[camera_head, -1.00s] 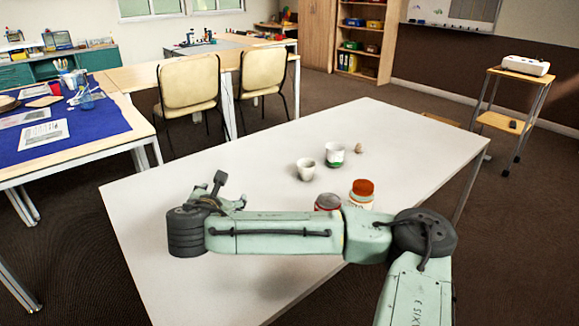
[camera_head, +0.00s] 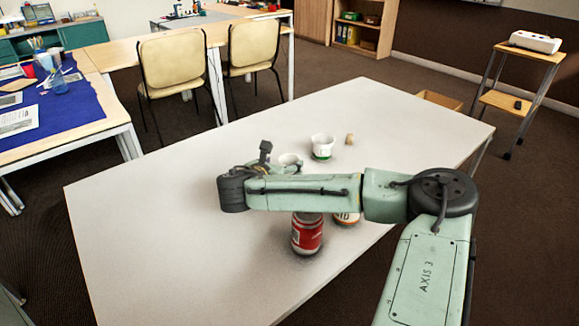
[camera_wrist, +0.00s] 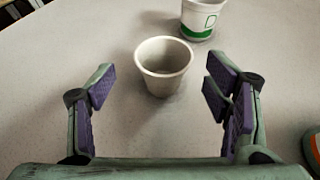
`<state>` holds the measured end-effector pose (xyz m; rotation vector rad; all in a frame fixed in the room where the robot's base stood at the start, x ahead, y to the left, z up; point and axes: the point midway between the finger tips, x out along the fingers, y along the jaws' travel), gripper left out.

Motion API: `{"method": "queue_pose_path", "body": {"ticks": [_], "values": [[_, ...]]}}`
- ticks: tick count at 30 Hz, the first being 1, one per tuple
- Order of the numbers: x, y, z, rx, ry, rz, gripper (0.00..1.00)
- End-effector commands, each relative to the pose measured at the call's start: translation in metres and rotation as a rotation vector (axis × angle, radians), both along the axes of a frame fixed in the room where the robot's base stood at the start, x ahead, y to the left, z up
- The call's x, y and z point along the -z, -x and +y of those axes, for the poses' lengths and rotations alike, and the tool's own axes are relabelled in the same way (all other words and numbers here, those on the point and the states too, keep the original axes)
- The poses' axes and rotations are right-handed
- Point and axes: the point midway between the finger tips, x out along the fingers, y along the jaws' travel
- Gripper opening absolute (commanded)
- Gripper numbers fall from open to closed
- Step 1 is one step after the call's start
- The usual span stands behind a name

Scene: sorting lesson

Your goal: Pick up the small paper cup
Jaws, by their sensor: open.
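The small paper cup (camera_wrist: 163,62) is plain white and stands upright on the white table (camera_wrist: 60,40). In the wrist view it lies ahead of my open gripper (camera_wrist: 160,90), roughly centred between the purple-padded fingers and touching neither. In the head view the cup (camera_head: 291,158) shows just behind my arm, its lower part hidden. My gripper (camera_head: 268,163) is there mostly hidden behind my wrist. A larger white cup with a green band (camera_head: 322,147) stands behind and to the right; it also shows in the wrist view (camera_wrist: 199,18).
A red can (camera_head: 307,236) and a mostly hidden jar (camera_head: 346,218) stand on the near side of my arm. A small brown object (camera_head: 349,139) lies beyond the larger cup. The table's left part is clear. Two chairs (camera_head: 172,65) stand behind.

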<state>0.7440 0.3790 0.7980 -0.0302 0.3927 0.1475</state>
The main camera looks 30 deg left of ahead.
Motion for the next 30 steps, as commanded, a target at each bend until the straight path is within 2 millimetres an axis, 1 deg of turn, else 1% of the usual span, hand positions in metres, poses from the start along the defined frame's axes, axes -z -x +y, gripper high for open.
{"method": "queue_pose_path", "body": {"ticks": [5, 9, 13, 19, 30], "values": [[0.001, -0.025, -0.001, 0.004, 0.001, -0.002, 0.71], [0.009, -0.042, 0.002, 0.001, -0.001, -0.001, 0.71], [0.013, -0.048, 0.003, -0.001, -0.001, -0.001, 0.71], [0.014, -0.048, 0.003, -0.001, -0.001, -0.001, 0.7], [0.014, -0.048, 0.003, -0.001, -0.001, -0.001, 0.46]]}}
